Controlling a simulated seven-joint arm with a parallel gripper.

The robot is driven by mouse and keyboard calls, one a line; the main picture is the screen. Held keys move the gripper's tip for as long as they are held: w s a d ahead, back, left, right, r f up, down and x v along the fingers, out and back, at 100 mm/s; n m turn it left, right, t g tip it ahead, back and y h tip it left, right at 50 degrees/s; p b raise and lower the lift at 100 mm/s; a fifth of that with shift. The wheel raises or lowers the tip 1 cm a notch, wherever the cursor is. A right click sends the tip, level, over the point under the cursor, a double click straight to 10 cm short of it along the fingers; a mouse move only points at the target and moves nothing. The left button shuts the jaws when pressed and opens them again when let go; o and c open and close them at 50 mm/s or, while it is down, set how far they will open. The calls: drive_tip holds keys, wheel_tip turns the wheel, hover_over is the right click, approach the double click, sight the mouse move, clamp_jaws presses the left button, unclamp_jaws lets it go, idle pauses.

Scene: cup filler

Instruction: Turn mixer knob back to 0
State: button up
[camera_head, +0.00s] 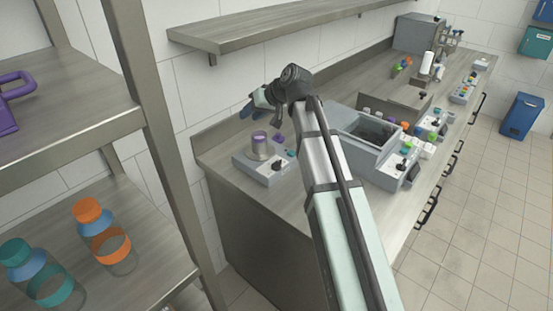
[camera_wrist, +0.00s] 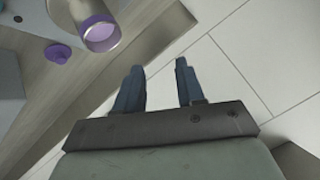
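The mixer (camera_head: 253,168) is a light grey box at the near left end of the counter. A metal cup (camera_head: 259,150) with a purple top stands on it. A small black knob (camera_head: 277,164) sits on its front panel, with a teal button (camera_head: 291,153) beside it. My gripper (camera_head: 252,104) is above and behind the mixer, near the wall, touching nothing. In the wrist view its two blue fingers (camera_wrist: 158,68) are apart and empty. The cup (camera_wrist: 100,32) shows at the top left there.
A purple stopper (camera_head: 279,138) lies on the counter beside the mixer; it also shows in the wrist view (camera_wrist: 58,53). A grey basin unit (camera_head: 362,135) stands to the right, beyond my arm. A shelf (camera_head: 270,32) hangs on the wall above. Bottles stand on a rack at left.

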drive_tip(key=a+r, duration=0.1)
drive_tip(key=m+g+h, duration=0.5)
drive_tip(key=m+h, duration=0.2)
drive_tip(key=m, duration=0.6)
hover_over(277, 162)
drive_tip(key=f, duration=0.1)
wheel_tip(277, 162, down, 14)
drive_tip(key=shift+w+r, duration=0.1)
clamp_jaws()
